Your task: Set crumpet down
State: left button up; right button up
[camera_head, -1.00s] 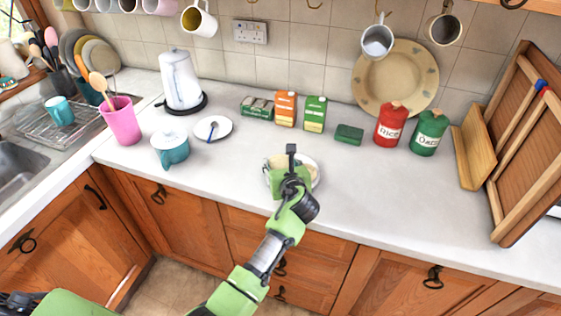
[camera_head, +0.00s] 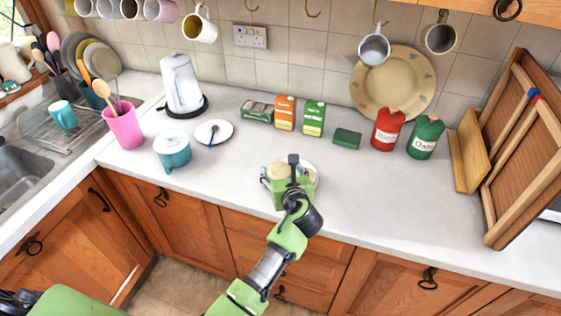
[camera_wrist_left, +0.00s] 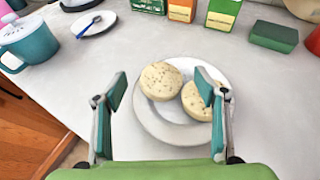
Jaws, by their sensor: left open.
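Two round, pale crumpets show in the left wrist view. One crumpet (camera_wrist_left: 160,82) is toward the left of a white plate (camera_wrist_left: 167,132), and the other crumpet (camera_wrist_left: 193,101) lies to its right, partly behind a finger. My left gripper (camera_wrist_left: 160,88) is open, its fingers apart on either side of the left crumpet; I cannot tell if they touch it. In the head view my left gripper (camera_head: 281,180) is over the plate (camera_head: 312,178) near the counter's front and hides most of it. A pale crumpet (camera_head: 282,170) shows just beyond it. My right gripper is not in view.
On the white counter (camera_head: 390,200) stand a teal lidded pot (camera_head: 173,152), a small plate with a spoon (camera_head: 213,132), orange (camera_head: 285,112) and green boxes (camera_head: 313,116), a green block (camera_head: 347,138), red (camera_head: 387,130) and green canisters (camera_head: 426,137). The counter right of the plate is clear.

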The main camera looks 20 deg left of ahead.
pick_arm(q)
jog(key=p+v, duration=0.5)
jog(key=v, duration=0.3)
jog(key=shift+s+p, duration=0.2)
jog(key=shift+p, duration=0.2)
jog(key=shift+d, duration=0.1)
